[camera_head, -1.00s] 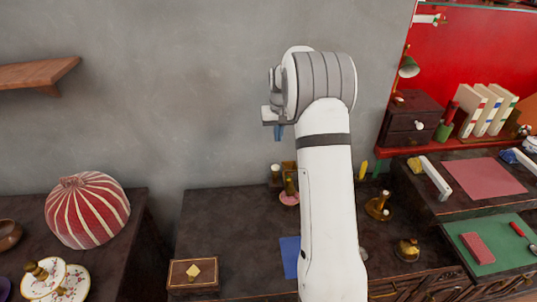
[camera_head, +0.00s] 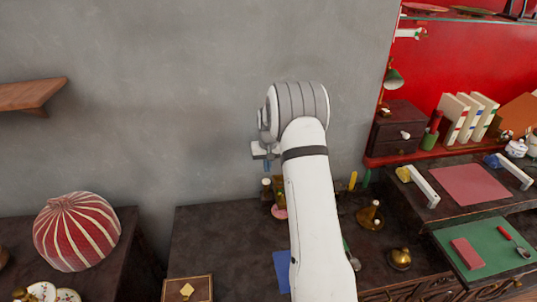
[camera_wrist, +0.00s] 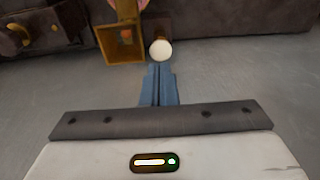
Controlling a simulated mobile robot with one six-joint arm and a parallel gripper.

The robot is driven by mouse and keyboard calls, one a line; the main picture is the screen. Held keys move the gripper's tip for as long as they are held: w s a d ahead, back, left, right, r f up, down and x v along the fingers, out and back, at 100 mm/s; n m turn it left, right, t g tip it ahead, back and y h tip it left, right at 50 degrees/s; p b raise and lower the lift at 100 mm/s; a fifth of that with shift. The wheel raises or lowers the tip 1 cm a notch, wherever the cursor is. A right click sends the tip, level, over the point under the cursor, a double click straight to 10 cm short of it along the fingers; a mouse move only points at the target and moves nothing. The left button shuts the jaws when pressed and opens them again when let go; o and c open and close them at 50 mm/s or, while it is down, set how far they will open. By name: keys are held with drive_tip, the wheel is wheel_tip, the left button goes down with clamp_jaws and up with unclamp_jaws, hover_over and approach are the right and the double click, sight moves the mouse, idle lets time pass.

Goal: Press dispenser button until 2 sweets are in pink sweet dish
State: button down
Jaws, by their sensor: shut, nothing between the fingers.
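The dispenser stands against the wall at the back of the dark table, partly behind my arm in the head view. Its pale round button (camera_head: 266,182) tops a short post; it shows as a cream disc in the wrist view (camera_wrist: 161,50). Beside it in the wrist view is the dispenser's brass-framed box (camera_wrist: 124,47) with something orange inside. The pink sweet dish (camera_head: 279,213) is partly hidden by my arm; I cannot tell what it holds. My gripper (camera_wrist: 158,66) is shut and empty, its blue fingertips close to the button. I cannot tell whether they touch.
A blue mat (camera_head: 281,270) and a wooden box (camera_head: 188,289) lie at the table front. A striped red dome (camera_head: 76,232) stands on the left table. Brass items (camera_head: 370,215) stand to the right of my arm. The table's left part is clear.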

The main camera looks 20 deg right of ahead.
sight(267, 183)
drive_tip(key=f, duration=0.3)
drive_tip(key=f+p, duration=0.1)
drive_tip(key=f, duration=0.1)
drive_tip(key=shift+w+f, duration=0.3)
drive_tip(key=shift+w, duration=0.05)
drive_tip(key=shift+f, duration=0.1)
drive_tip(key=shift+f+b, duration=0.95)
drive_tip(key=shift+b, duration=0.15)
drive_tip(key=shift+s, duration=0.15)
drive_tip(key=shift+s+f, duration=0.1)
drive_tip(key=shift+f, duration=0.05)
wheel_tip(267, 183, up, 15)
drive_tip(key=s, duration=0.1)
drive_tip(key=shift+f, duration=0.15)
idle(0.8)
